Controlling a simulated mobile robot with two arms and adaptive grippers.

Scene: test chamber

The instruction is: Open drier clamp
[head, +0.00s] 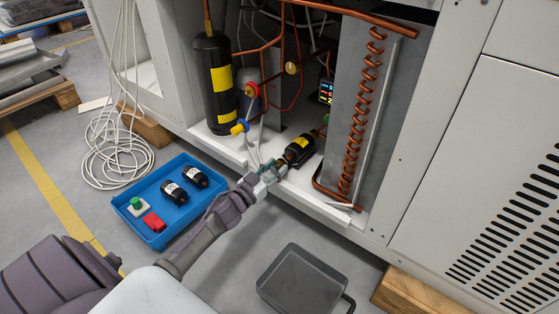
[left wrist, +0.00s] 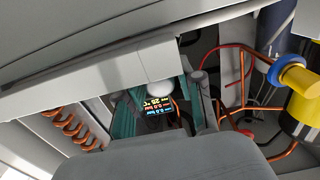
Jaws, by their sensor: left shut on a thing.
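The drier (head: 301,149) is a short black cylinder with a yellow label. It lies tilted at the front edge of the open cabinet's floor. My left gripper (head: 270,173) is at the drier's near, lower-left end. In the left wrist view the teal fingers of my left gripper (left wrist: 158,104) are on either side of a pale rounded piece (left wrist: 160,89), which appears to be part of the drier clamp. The gripper is shut on it. The rest of the clamp is hidden by the fingers or too small to make out. My right gripper is not in view.
A blue tray (head: 157,239) on the floor holds two black cylinders, a red block and a green-buttoned piece. A copper coil (head: 367,115), a black tank (head: 213,85) and a small display (head: 326,91) are inside the cabinet. A dark grey case (head: 303,281) lies in front.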

